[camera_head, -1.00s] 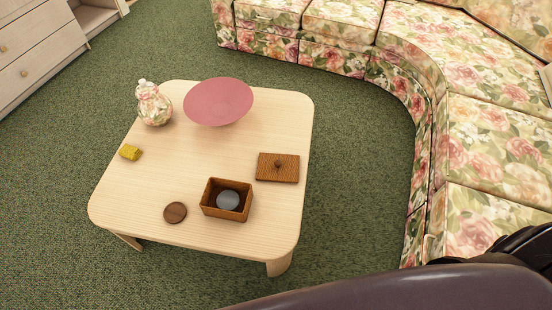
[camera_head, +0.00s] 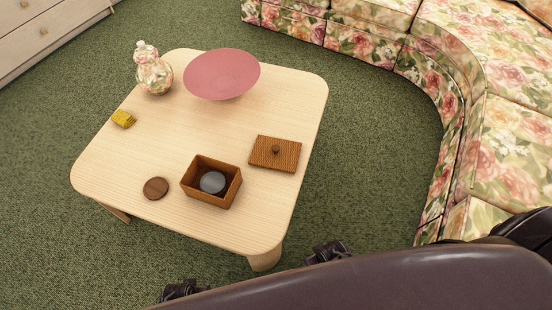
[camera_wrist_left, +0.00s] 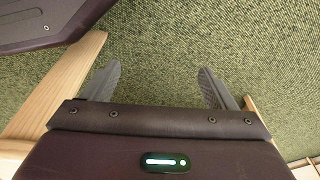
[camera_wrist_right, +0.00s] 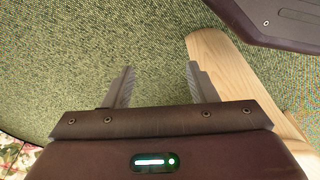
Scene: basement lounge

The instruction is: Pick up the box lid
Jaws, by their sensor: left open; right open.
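The box lid (camera_head: 275,154) is a flat brown wooden rectangle with a small round knob on top. It lies flat on the right part of the light wood table, knob up. The open brown box (camera_head: 211,182) stands to its lower left with a grey round thing (camera_head: 212,182) inside. My left gripper (camera_wrist_left: 158,82) is open and empty, with green carpet behind its fingers. My right gripper (camera_wrist_right: 160,82) is open and empty, also over carpet. Neither gripper touches the lid. Only dark parts of me show at the bottom of the head view.
A floral sofa (camera_head: 445,75) curves around the right. Pale wood parts (camera_wrist_right: 235,85) show close beside my right gripper.

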